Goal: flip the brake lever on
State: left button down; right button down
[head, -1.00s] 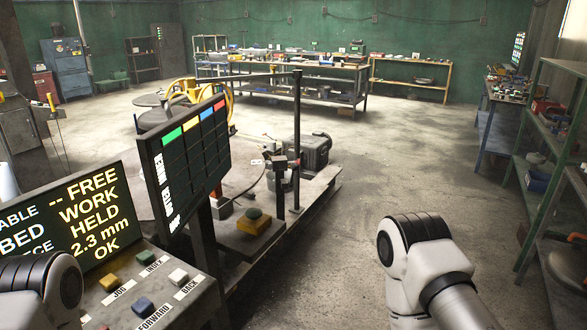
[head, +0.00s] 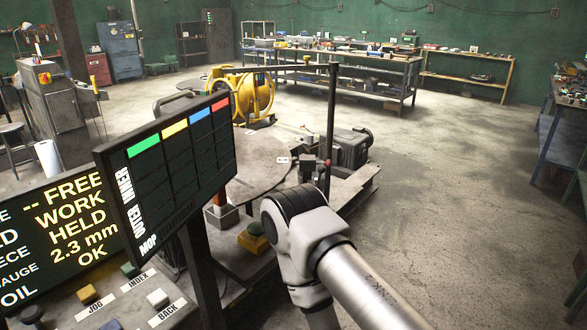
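No part that I can surely call the brake lever shows. A red upright piece (head: 220,203) stands on a small grey box, partly behind the colored board; I cannot tell if it is a lever. A small red-topped fitting (head: 328,163) sits by the dark upright post. A large round table (head: 262,160) lies behind the board. My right arm reaches in from the lower right, in front of the machine base, and its gripper is not in view. My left gripper is not in view.
A tilted board with colored squares (head: 180,155) stands close in front. A text display (head: 65,230) and a button panel (head: 130,305) are at lower left. A yellow box with a green button (head: 253,239) sits on the machine base. The floor at right (head: 450,200) is clear.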

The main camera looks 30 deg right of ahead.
aim_at(321, 169)
jog(key=l+u, duration=0.45)
jog(key=l, duration=3.9)
